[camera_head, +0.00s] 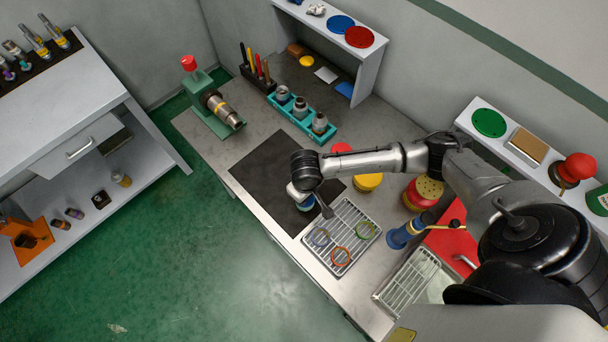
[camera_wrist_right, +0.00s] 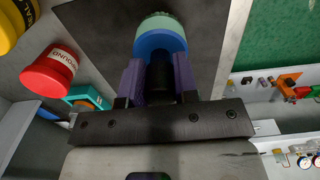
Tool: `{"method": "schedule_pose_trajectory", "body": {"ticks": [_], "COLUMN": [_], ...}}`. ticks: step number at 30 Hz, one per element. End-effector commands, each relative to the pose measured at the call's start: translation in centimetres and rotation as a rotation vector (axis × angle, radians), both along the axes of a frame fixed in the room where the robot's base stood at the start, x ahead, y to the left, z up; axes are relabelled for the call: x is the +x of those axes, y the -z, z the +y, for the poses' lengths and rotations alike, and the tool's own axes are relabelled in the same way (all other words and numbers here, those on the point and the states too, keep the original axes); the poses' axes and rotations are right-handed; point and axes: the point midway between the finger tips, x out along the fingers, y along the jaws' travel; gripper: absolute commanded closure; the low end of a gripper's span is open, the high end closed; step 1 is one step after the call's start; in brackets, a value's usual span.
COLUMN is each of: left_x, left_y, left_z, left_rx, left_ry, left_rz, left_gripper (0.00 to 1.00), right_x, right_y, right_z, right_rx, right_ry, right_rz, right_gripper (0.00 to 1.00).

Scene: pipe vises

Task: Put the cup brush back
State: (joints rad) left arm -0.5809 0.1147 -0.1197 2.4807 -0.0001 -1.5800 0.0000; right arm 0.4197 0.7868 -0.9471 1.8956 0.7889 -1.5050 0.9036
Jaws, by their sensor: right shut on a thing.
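My right gripper (camera_head: 303,192) is over the dark mat (camera_head: 262,165) on the bench. In the wrist view its two purple-grey fingers (camera_wrist_right: 158,78) are shut on the black shaft of a round blue tool (camera_wrist_right: 158,42) with a pale green rim, which I take for the cup brush. In the head view only a small blue part of it (camera_head: 306,206) shows below the gripper. Whether it touches the mat cannot be told. A teal rack (camera_head: 301,117) at the back of the bench holds several grey metal pieces. My left gripper is not in view.
A wire tray (camera_head: 341,238) with coloured rings lies close beside the gripper. A yellow can (camera_head: 368,182) and a red can (camera_wrist_right: 50,71) stand near the mat. A green vise (camera_head: 211,108) holds a pipe at the left. The mat's left part is clear.

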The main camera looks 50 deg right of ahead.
Motion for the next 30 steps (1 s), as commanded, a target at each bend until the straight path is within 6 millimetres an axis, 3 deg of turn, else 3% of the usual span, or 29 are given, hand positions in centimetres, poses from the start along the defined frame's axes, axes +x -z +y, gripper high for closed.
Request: {"method": "schedule_pose_trajectory", "body": {"ticks": [8,18,29,30], "left_x": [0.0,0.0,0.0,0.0], "left_y": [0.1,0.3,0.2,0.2], "left_z": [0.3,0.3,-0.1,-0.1], "left_rx": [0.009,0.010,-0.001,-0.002], "left_ry": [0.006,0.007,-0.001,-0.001], "left_rz": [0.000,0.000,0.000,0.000], "left_gripper": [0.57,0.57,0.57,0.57], "right_x": [0.7,0.7,0.7,0.7], "right_y": [0.8,4.4,4.7,4.8], "right_z": [-0.1,-0.1,-0.1,-0.1], "right_rx": [0.000,0.000,0.000,0.000], "right_ry": [0.000,0.000,0.000,0.000], "right_rz": [0.002,0.001,0.001,0.001], "right_gripper": [0.93,0.93,0.93,0.71]}}
